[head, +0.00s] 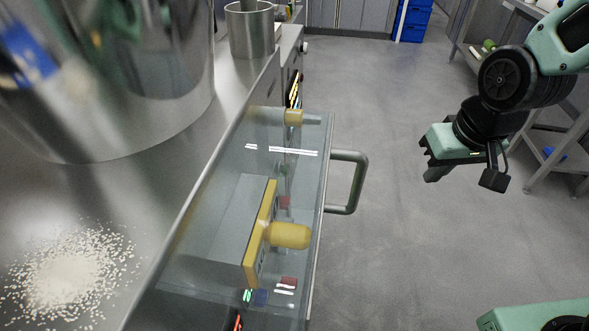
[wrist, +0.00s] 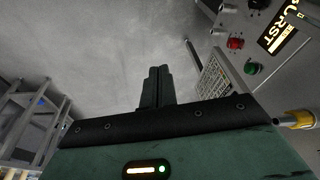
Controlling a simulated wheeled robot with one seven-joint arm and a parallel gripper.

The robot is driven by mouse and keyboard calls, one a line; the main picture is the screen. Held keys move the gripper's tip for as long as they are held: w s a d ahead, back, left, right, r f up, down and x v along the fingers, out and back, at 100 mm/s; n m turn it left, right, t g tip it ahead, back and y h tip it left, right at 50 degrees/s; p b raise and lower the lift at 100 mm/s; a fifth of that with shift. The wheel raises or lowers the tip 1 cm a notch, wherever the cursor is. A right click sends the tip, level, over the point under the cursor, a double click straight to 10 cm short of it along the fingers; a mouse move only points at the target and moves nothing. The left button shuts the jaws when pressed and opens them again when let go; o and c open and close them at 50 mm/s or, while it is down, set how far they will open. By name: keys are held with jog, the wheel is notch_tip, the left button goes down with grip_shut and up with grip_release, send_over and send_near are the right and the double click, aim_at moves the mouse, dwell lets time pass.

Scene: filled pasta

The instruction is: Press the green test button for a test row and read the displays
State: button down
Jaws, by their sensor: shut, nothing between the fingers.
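In the wrist view a round green button (wrist: 252,68) sits on a grey machine panel at the upper right, below a red button (wrist: 235,43). Beside them a dark display (wrist: 280,32) shows bright yellow letters ending in "URST", cut off and tilted. In the head view the panel is seen nearly edge-on, with a lit orange display edge (head: 295,90); nothing there can be read. My gripper (head: 434,174) hangs over open floor to the right of the machine, apart from it. Its fingers (wrist: 155,86) are shut together and empty.
A clear guard with a metal handle (head: 349,182) juts from the machine front, over a box with a yellow knob (head: 290,235). White grains (head: 75,275) lie on the steel top. A shelf rack (head: 555,150) stands at the right. The floor between is free.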

jog(key=w+d+f+m+t+b, duration=0.1)
jog(key=w+d+f+m, duration=0.1)
jog(key=w+f, duration=0.4)
jog(key=w+a+f+m+t+y, duration=0.2)
jog(key=w+a+f+m+y, duration=0.1)
jog(key=a, duration=0.4)
jog(key=w+a+f+m+t+y, duration=0.2)
jog(key=w+a+f+m+y, duration=0.1)
jog(key=a, duration=0.5)
jog(key=shift+w+f+m+y, duration=0.15)
jog(key=shift+f+m+y, duration=0.45)
jog(key=shift+f, duration=0.5)
jog(key=shift+a+b, duration=0.1)
jog(key=shift+b, duration=0.2)
jog(key=w+a, duration=0.1)
jog(key=a, duration=0.7)
jog(key=shift+w+a+b, duration=0.25)
jog(key=shift+w+b, duration=0.1)
jog(key=shift+b, duration=0.05)
jog(key=shift+a, duration=0.15)
jog(key=shift+w+a, duration=0.1)
jog(key=shift+a, duration=0.15)
